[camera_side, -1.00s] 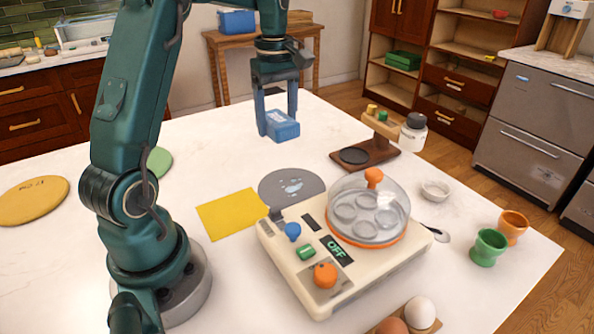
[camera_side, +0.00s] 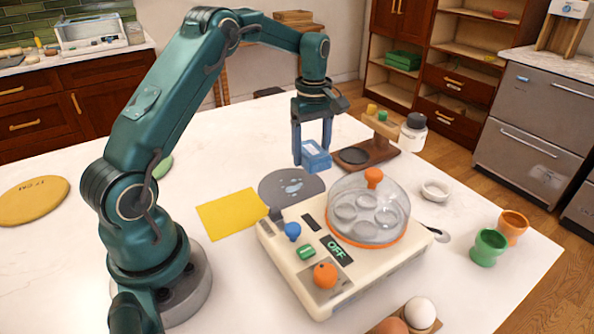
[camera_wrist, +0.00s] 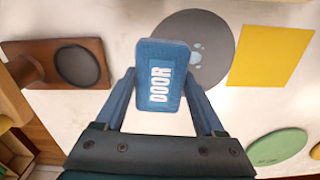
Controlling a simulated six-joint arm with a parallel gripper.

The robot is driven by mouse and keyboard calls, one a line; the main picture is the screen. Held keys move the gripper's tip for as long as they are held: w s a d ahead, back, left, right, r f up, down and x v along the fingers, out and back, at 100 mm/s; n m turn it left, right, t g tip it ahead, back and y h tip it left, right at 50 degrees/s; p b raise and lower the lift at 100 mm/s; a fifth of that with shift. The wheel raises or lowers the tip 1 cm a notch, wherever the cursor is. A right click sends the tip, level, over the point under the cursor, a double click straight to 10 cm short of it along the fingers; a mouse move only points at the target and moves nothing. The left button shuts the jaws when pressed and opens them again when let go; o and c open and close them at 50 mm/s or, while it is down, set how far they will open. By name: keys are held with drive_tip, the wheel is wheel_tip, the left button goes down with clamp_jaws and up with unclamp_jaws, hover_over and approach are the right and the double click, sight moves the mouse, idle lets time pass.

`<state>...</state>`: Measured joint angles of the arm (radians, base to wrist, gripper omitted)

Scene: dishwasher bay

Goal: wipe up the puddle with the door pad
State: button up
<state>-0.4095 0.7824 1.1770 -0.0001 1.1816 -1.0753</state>
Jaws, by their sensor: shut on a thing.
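The blue door pad (camera_side: 315,155) is held between the fingers of my gripper (camera_side: 312,150). In the wrist view the pad (camera_wrist: 160,75) shows a "DOOR" label, with my gripper's fingers (camera_wrist: 160,100) on both sides of it. The puddle (camera_side: 292,188) is a few pale wet blobs on a round grey mat (camera_side: 275,182). In the side view the pad is just behind and right of the mat, seemingly above the table. In the wrist view the pad hides part of the mat (camera_wrist: 215,30) and the puddle shows (camera_wrist: 196,55) at its edge.
The egg cooker (camera_side: 300,265) with a clear dome (camera_side: 368,205) stands in front of the mat. A yellow cloth (camera_side: 230,214) lies left of it. A wooden stand (camera_side: 375,155) with a dark round recess is close to the pad's right. A white ring-shaped dish (camera_side: 436,190) lies farther right.

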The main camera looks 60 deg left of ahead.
sight(310, 181)
drive_tip(key=shift+s+f, duration=0.1)
drive_tip(key=shift+f, duration=2.3)
drive_tip(key=shift+s+f, duration=0.15)
drive_tip(key=shift+s, duration=3.1)
drive_tip(key=shift+w, duration=3.3)
drive_tip(key=shift+w+r, duration=0.1)
drive_tip(key=shift+r, duration=4)
drive_tip(key=shift+f, duration=0.15)
